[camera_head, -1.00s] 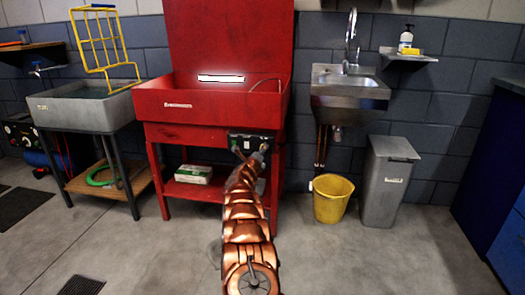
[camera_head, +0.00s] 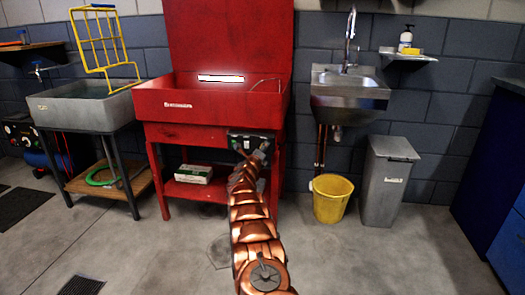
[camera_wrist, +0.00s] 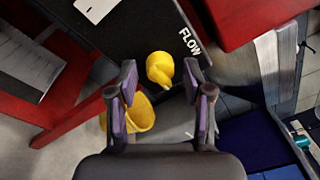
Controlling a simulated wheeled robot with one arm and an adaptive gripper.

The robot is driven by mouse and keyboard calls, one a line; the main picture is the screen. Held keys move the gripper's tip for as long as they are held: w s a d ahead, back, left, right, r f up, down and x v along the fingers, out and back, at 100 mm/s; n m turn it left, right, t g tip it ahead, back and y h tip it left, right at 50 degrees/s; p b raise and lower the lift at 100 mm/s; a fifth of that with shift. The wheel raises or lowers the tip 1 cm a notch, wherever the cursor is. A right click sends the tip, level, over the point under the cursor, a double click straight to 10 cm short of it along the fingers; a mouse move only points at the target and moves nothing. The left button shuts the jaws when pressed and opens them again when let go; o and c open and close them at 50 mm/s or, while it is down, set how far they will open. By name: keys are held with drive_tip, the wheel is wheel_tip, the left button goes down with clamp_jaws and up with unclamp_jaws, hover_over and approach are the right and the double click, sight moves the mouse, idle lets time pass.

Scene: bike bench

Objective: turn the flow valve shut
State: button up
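The flow valve is a yellow knob (camera_wrist: 159,68) with a tapered pointer, on a black panel (camera_wrist: 120,40) lettered FLOW in the wrist view. The pointer aims toward the bottom of that picture, slightly right. My gripper (camera_wrist: 160,76) is open, with a purple-padded finger on each side of the knob in the picture. Gaps show between knob and fingers, and no contact is visible. I cannot tell how deep the knob sits between the tips. In the head view the panel (camera_head: 262,135) is on the front of the red wash station (camera_head: 200,105); my arm hides the knob.
A yellow bucket (camera_head: 331,200) and a grey bin (camera_head: 388,175) stand on the floor right of the station, below a steel sink (camera_head: 350,95). A grey basin (camera_head: 85,108) on a stand is to the left.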

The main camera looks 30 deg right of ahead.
clamp_jaws()
drive_tip(key=shift+r+n+p, duration=0.1)
drive_tip(key=shift+n+p, duration=0.2)
drive_tip(key=shift+s+d+n+t+y+p, duration=0.1)
drive_tip(key=shift+n+t+p, duration=0.25)
drive_tip(key=shift+n+p, duration=1.7)
drive_tip(key=shift+w+a+n+t+y+p, duration=0.1)
drive_tip(key=shift+n+t+p, duration=0.3)
drive_tip(key=shift+n, duration=3.35)
drive_tip(key=shift+s+d+n+t+y+p, duration=0.1)
drive_tip(key=shift+n+t+p, duration=0.25)
drive_tip(key=shift+n+p, duration=1.7)
drive_tip(key=shift+n+b, duration=0.85)
drive_tip(key=shift+n, duration=0.2)
